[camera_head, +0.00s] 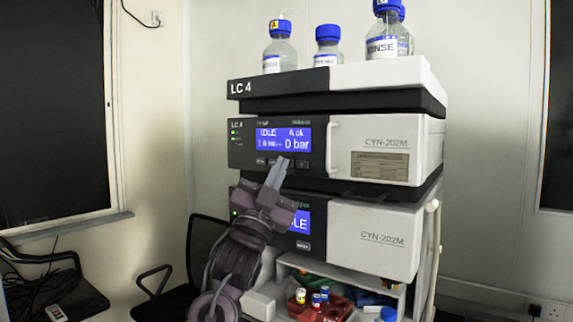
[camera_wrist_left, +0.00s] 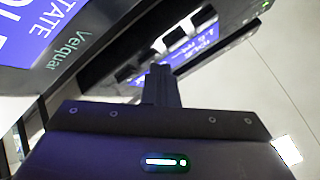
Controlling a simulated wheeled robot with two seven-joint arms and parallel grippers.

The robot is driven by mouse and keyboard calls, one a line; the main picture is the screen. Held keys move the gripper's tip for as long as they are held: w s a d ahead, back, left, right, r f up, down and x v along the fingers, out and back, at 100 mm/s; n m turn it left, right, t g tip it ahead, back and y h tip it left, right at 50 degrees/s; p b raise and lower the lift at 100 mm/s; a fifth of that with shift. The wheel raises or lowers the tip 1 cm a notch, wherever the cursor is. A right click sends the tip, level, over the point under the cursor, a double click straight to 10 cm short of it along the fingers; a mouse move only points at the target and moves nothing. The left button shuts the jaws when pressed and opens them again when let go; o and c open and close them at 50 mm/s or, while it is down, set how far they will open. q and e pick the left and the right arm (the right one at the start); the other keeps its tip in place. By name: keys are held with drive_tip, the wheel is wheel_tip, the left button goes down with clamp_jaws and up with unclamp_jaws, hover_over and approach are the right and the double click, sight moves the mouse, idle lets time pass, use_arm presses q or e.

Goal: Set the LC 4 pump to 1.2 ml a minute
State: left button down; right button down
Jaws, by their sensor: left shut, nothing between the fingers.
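The LC 4 pump (camera_head: 240,149) is the upper module of the stack. Its lit blue display (camera_head: 284,138) reads IDLE and 0 bar; the small flow line at lower left looks like 1.0 but is too blurred to be sure. A row of small buttons (camera_head: 261,161) runs under the display. My left gripper (camera_head: 281,162) is shut and empty, its tips pointing up at this button row and hiding part of it. Whether they touch a button I cannot tell. In the left wrist view the shut fingers (camera_wrist_left: 161,72) point at the dark module front. My right gripper is not in view.
A lower module (camera_head: 370,238) has its own blue display, partly hidden by my left arm. Bottles with blue caps (camera_head: 279,50) stand on top of the stack. A red tray (camera_head: 335,305) with small vials sits on a shelf below. A black chair (camera_head: 165,295) stands left.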

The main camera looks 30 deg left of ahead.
use_arm(q)
drive_tip(key=shift+s+a+b, duration=0.1)
drive_tip(key=shift+s+b, duration=0.2)
drive_tip(key=shift+s, duration=0.45)
drive_tip(key=s+b, duration=0.2)
drive_tip(key=s, duration=0.3)
drive_tip(key=shift+a, duration=0.15)
idle(2.4)
